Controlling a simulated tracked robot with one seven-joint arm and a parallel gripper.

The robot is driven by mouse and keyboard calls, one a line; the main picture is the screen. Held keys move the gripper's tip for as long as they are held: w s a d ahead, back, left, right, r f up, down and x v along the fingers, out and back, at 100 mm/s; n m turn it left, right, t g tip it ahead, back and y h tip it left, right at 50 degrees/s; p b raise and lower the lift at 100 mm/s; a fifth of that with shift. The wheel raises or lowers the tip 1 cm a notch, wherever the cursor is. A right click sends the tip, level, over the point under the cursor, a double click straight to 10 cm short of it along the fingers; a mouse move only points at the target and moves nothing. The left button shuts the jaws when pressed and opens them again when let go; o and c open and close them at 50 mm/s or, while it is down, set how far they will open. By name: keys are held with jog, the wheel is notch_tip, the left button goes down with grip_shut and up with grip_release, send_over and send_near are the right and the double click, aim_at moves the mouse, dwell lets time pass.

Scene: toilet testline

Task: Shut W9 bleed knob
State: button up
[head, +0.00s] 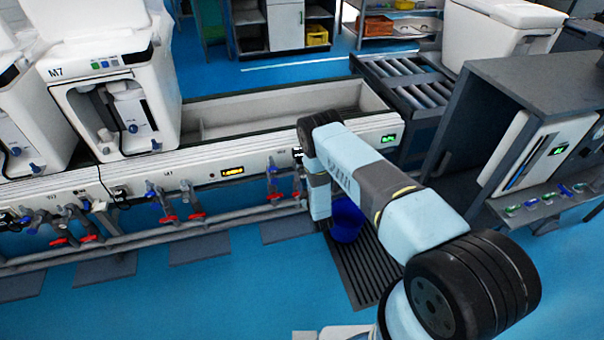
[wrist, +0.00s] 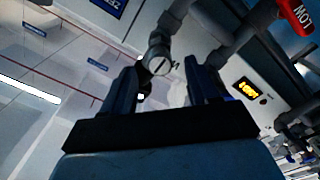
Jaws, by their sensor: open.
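My gripper (wrist: 165,70) is open in the wrist view, with one dark finger on each side of a round grey metal fitting (wrist: 158,63) with a slotted face. The fitting sits on a grey pipe at the fingertips; I cannot tell whether a finger touches it. No readable W9 mark shows, so I cannot tell whether this is the bleed knob. In the head view my arm reaches to the right part of the testline (head: 232,172), and it hides the gripper and the fittings there.
Other red-handled valves (head: 275,196) line the front pipe. A blue bucket-like object (head: 347,222) is below my arm by a floor grate (head: 365,275). Blue floor in front is open.

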aim_at(304, 177)
jog(key=x, duration=0.7)
jog(key=shift+c, duration=0.3)
jog(key=c, duration=0.9)
